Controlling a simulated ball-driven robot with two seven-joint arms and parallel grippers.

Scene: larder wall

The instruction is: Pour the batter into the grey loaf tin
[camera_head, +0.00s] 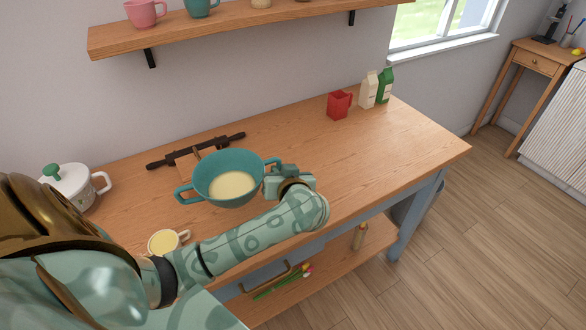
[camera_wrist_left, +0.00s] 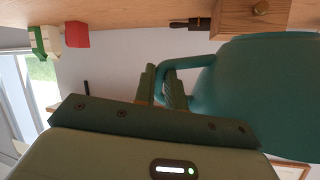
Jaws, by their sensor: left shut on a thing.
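A teal two-handled bowl (camera_head: 207,191) holds pale yellow batter (camera_head: 231,185) and looks about upright in the head view. My left gripper (camera_head: 276,178) is shut on the handle at the bowl's right side. In the wrist view, which is upside down, the fingers (camera_wrist_left: 165,85) close around the handle of the bowl (camera_wrist_left: 255,95). The bowl seems held above the table, but the gap is hard to judge. I see no grey loaf tin in either view; my arm and the bowl hide part of the table. My right gripper is not in view.
A shelf (camera_head: 240,27) hangs above. The table's right part is clear.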

